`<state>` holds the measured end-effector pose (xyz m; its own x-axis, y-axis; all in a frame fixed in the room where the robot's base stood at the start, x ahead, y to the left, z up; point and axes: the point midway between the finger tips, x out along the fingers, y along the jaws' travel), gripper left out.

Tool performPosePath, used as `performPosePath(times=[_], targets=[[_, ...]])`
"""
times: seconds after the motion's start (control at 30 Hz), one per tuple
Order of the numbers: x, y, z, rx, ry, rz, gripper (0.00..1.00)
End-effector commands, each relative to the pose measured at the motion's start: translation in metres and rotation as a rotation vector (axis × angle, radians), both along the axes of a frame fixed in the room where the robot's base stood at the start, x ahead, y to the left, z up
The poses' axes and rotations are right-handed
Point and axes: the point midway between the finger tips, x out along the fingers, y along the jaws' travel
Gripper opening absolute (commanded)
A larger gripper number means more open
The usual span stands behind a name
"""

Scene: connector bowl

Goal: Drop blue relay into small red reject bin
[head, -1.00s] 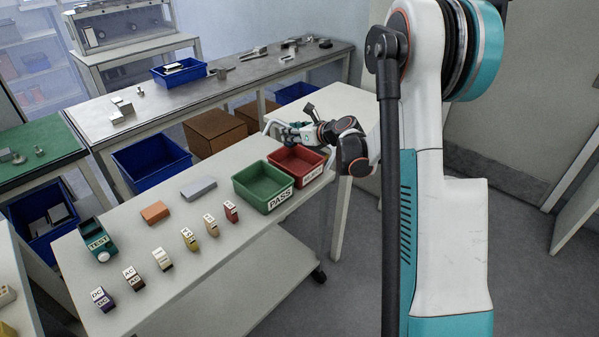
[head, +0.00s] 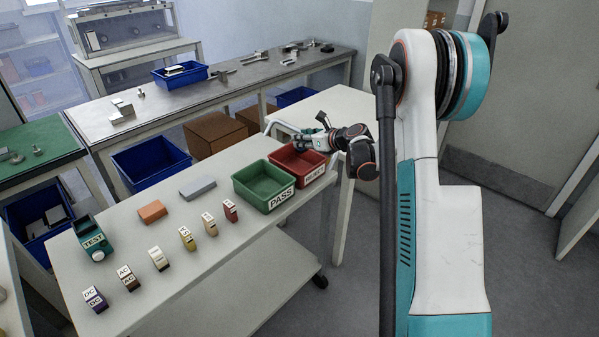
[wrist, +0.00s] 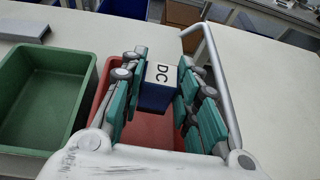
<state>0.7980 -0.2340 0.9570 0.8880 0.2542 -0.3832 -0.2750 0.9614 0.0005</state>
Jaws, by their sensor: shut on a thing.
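The blue relay (wrist: 153,98) has a white top label reading DC. My gripper (wrist: 160,72) is shut on it, with teal fingers on both sides, as the wrist view shows. The red reject bin (wrist: 100,82) lies below and around the relay in that view. In the head view my gripper (head: 297,141) is above the back part of the red bin (head: 318,176). The held relay cannot be made out in the head view. How high it hangs above the bin floor is hard to tell.
The green PASS bin (head: 264,202) stands directly left of the red bin. A TEST fixture (head: 94,240), an orange block (head: 152,211) and a grey block (head: 198,187) are further left.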

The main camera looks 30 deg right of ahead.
Motion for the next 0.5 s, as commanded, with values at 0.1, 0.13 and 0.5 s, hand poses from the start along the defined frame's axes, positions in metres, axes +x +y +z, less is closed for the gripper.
performPosePath(times=[0.1, 0.13, 0.5], targets=[[-0.0001, 0.0001, -0.0019, 0.0, 0.0, 0.0, 0.06], [0.0, 0.0001, -0.0018, 0.0, 0.0, 0.0, 0.06], [0.0, 0.0001, -0.0013, 0.0, 0.0, 0.0, 0.53]])
